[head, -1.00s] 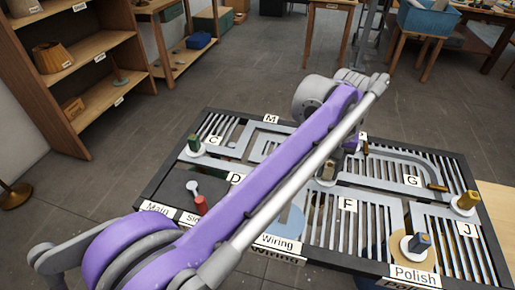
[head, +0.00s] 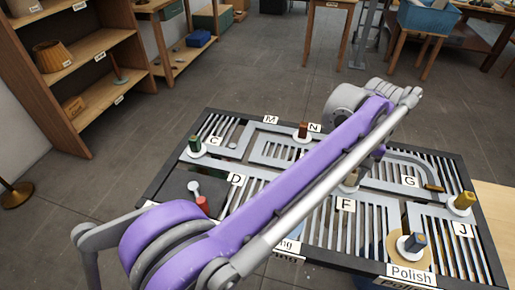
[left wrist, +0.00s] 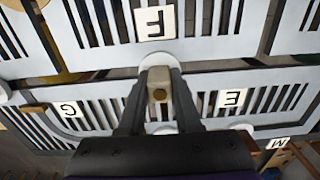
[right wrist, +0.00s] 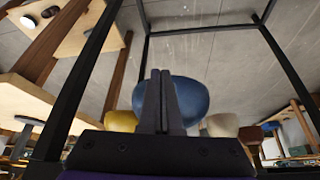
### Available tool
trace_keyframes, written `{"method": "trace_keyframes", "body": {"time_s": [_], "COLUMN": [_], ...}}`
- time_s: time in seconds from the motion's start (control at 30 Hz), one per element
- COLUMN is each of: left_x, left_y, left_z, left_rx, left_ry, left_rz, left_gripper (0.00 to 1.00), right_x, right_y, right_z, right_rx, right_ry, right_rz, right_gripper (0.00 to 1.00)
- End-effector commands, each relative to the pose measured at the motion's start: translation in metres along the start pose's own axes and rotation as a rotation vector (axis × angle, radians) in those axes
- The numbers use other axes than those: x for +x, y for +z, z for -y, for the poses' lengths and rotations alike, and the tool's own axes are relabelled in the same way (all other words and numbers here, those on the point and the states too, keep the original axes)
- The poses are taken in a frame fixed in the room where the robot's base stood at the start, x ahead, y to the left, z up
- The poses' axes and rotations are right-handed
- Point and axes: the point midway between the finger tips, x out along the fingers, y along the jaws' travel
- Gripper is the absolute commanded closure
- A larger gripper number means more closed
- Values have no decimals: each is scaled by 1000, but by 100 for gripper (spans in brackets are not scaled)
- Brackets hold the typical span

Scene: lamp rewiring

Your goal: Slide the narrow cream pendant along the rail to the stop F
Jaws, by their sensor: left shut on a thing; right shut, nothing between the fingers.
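The narrow cream pendant's top (left wrist: 158,84) is a pale block with a brass-coloured end in the left wrist view. My left gripper (left wrist: 158,76) is shut on it, one finger on each side. A white disc shows at the block, just below the F label (left wrist: 155,22). In the head view the pendant (head: 350,183) is partly hidden by my left arm, a little above the F label (head: 345,205). My right gripper (right wrist: 160,75) is shut and empty in the right wrist view, in front of a blue shade (right wrist: 190,98).
The slotted rail panel (head: 470,160) carries other pegs: green (head: 195,143), red-brown (head: 302,129), red (head: 202,206), yellow (head: 465,200) and blue (head: 415,242). Yellow (right wrist: 120,121) and cream (right wrist: 222,125) shades show near my right gripper. Shelves (head: 80,70) stand at the left.

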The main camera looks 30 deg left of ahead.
Motion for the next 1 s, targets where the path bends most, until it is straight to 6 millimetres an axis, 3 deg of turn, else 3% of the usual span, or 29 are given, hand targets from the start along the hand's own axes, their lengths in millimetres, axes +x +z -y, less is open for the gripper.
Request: {"method": "trace_keyframes", "body": {"time_s": [0.07, 0.1, 0.3, 0.63, 1.0], "left_x": [0, 0, 0, -7, -78], "left_y": [0, 0, 0, 0, 0], "left_z": [0, 0, 0, 0, 0], "left_rx": [0, 0, 0, -1, -1], "left_ry": [0, 0, 0, 0, 0], "left_rz": [1, 1, 1, 0, 0], "left_gripper": [100, 64, 33, 33, 33], "right_x": [0, 0, 0, -1, -11], "right_y": [0, 0, 0, -1, -10], "right_z": [0, 0, 0, 0, 0], "right_rx": [0, 0, 0, 0, 0], "right_ry": [0, 0, 0, 0, 0], "right_rz": [0, 0, 0, 0, -7], "right_gripper": [100, 100, 100, 100, 100]}}
